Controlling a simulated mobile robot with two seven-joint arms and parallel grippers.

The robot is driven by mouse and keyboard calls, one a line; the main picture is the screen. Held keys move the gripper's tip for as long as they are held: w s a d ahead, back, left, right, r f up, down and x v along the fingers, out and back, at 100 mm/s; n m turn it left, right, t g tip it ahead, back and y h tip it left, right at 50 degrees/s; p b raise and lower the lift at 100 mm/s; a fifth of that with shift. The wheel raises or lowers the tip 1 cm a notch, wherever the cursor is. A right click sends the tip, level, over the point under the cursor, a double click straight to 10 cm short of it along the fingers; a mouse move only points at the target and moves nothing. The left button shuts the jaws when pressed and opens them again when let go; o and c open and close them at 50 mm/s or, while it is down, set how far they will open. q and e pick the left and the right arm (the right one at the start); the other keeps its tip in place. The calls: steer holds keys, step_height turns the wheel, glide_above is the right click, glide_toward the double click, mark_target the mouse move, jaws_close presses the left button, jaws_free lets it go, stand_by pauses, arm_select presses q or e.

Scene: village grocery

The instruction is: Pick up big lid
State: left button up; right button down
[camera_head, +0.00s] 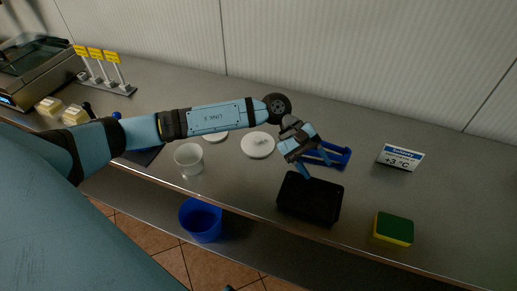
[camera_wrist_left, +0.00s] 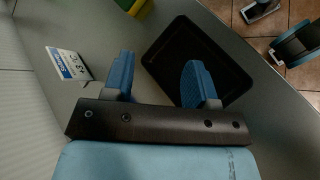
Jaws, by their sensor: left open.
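A larger white round lid (camera_head: 257,145) with a raised middle lies flat on the steel counter. A smaller white disc (camera_head: 215,136), partly hidden by my left arm, lies to its left. My left gripper (camera_head: 308,158) is open and empty above the counter, to the right of the larger lid and near a black tray (camera_head: 310,198). In the left wrist view the blue fingers (camera_wrist_left: 160,78) are spread with nothing between them, and the black tray (camera_wrist_left: 195,58) shows behind the right one. No lid shows in that view. My right gripper is not in view.
A clear cup (camera_head: 188,158) stands near the front edge. A temperature sign (camera_head: 400,157) and a green-yellow sponge (camera_head: 394,229) are on the right. A blue item (camera_head: 336,154) lies by the gripper. A blue bin (camera_head: 201,220) is below the counter edge.

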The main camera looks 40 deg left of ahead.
arm_select(q)
steer(key=w+a+m+t+y+b, duration=0.1)
steer(key=w+a+m+y, duration=0.45)
steer(key=a, duration=0.55)
step_height(320, 180, up, 3)
steer(key=m+y+b, duration=0.1)
steer(key=m+y, duration=0.2)
steer(key=y, duration=0.2)
glide_above(258, 138)
steer(key=shift+t, duration=0.4)
step_height(258, 138, down, 8)
steer(key=shift+w+d+r+p, duration=0.15)
steer(key=shift+r+p, duration=0.1)
steer(key=shift+p, duration=0.05)
steer(key=shift+n, duration=0.25)
steer(key=shift+f+p, duration=0.55)
steer(key=shift+f, duration=2.55)
jaws_close()
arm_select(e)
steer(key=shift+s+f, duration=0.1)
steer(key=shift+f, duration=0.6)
